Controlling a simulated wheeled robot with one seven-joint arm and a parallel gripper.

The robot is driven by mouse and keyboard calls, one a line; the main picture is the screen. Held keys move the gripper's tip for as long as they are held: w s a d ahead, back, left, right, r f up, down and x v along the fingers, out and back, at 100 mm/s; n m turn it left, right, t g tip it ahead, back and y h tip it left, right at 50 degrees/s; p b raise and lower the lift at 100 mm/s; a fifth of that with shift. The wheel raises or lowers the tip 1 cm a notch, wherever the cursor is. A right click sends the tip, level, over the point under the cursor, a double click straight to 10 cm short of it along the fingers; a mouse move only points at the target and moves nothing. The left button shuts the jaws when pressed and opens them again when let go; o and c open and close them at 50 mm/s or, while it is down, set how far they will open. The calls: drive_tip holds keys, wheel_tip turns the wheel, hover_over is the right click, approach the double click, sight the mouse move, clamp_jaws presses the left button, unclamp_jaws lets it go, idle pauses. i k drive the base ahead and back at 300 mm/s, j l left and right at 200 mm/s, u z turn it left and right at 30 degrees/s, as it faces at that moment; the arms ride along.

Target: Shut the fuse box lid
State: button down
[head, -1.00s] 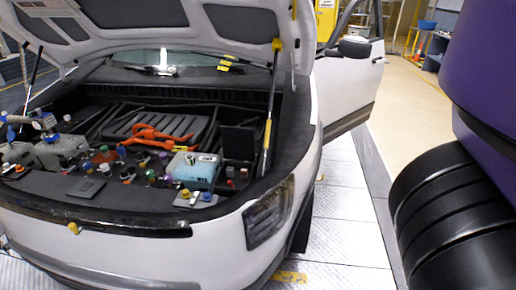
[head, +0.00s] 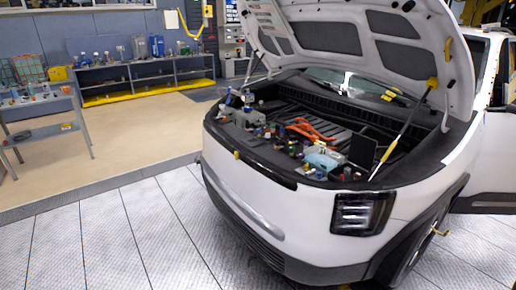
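A white car stands with its hood (head: 345,40) raised and its engine bay open. A dark flat panel (head: 363,151) stands upright at the right side of the bay; it looks like the fuse box lid standing open, but it is small and I cannot make out the box or hinge. A pale blue-white tank (head: 321,157) sits just left of it. My gripper is not in view, so I cannot tell its state.
A hood strut (head: 405,130) rises right of the panel. Orange cables (head: 310,130) cross the bay. The car's front bumper (head: 262,215) faces me. The plated floor (head: 120,235) at left is clear. A shelf bench (head: 140,78) and a grey cart (head: 45,125) stand behind.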

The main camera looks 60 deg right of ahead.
sight(362, 150)
drive_tip(key=k+l+u, duration=0.1)
drive_tip(key=l, duration=0.35)
drive_tip(key=k+l, duration=0.1)
drive_tip(key=l, duration=0.3)
drive_tip(key=k+l+u, duration=0.15)
drive_tip(key=l, duration=0.25)
drive_tip(key=k+l+u, duration=0.1)
drive_tip(key=l, duration=0.35)
drive_tip(key=k+l, duration=0.2)
drive_tip(key=l, duration=0.25)
drive_tip(key=k+l, duration=0.15)
drive_tip(key=l, duration=0.35)
drive_tip(key=k+l, duration=0.2)
drive_tip(key=l, duration=0.25)
drive_tip(key=k+l, duration=0.15)
drive_tip(key=l, duration=0.3)
drive_tip(key=k+l, duration=0.2)
drive_tip(key=l, duration=0.3)
drive_tip(key=k+l, duration=0.15)
drive_tip(key=l, duration=0.3)
drive_tip(key=k+l, duration=0.2)
drive_tip(key=l, duration=0.25)
drive_tip(key=k+l, duration=0.15)
drive_tip(key=l, duration=0.35)
